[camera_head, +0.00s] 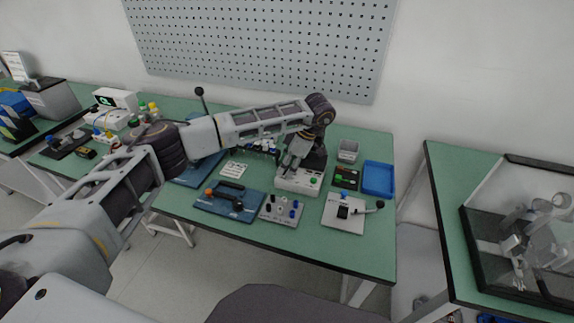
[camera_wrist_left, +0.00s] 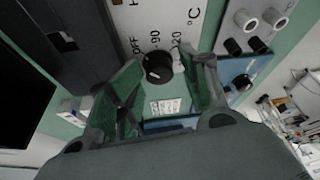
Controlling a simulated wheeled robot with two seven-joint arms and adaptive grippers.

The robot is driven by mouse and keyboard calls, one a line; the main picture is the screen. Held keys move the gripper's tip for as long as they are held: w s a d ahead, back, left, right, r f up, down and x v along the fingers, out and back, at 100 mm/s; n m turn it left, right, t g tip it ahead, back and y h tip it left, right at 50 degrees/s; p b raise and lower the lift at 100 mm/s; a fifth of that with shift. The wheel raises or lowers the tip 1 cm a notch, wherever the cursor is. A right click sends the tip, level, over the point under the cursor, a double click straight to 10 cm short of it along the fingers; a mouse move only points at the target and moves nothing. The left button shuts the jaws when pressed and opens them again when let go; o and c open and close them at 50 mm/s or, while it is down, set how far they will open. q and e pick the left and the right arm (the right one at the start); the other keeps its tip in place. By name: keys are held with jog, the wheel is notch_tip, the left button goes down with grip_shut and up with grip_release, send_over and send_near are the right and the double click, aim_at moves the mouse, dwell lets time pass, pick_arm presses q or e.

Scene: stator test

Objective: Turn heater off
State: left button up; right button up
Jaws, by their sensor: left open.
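My left gripper (camera_wrist_left: 166,65) is open, with a green-padded finger on each side of the knob. I cannot tell whether either finger touches it. In the head view the gripper (camera_head: 291,166) points down at the heater. My right gripper is not in view.
A panel with knobs and sockets (camera_head: 282,210), a blue board with a black handle (camera_head: 230,201) and a white lever box (camera_head: 345,212) lie in front. A blue tray (camera_head: 391,178) is at the right. A pegboard (camera_head: 265,45) hangs behind.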

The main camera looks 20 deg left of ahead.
pick_arm(q)
jog(key=v, duration=0.8)
dwell(0.4)
jog(key=shift+a, duration=0.15)
